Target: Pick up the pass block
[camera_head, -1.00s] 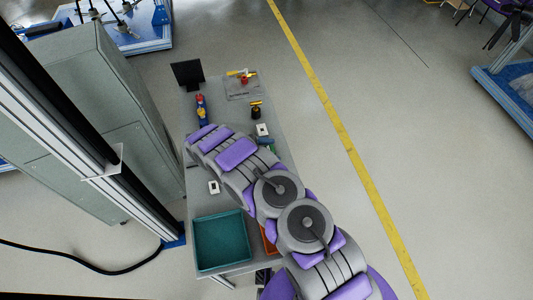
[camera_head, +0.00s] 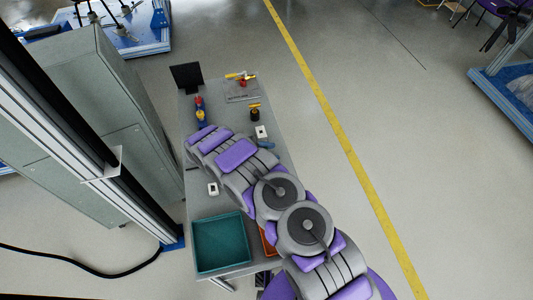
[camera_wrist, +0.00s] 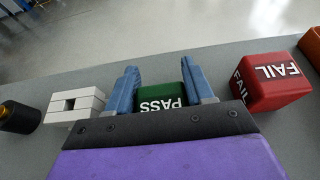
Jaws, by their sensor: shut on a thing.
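The green pass block (camera_wrist: 160,99), with white PASS lettering, sits between the two blue fingers of my gripper (camera_wrist: 161,88) in the wrist view. The fingers are shut on its sides. The lower part of the block is hidden behind the gripper body. I cannot tell whether it touches the table. In the head view my arm covers the block, and only a bit of a blue finger (camera_head: 265,144) shows. The red FAIL block (camera_wrist: 269,82) stands to the right of my gripper, apart from it.
A white block with a slot (camera_wrist: 75,104) and a black cylinder (camera_wrist: 18,117) lie to the left.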

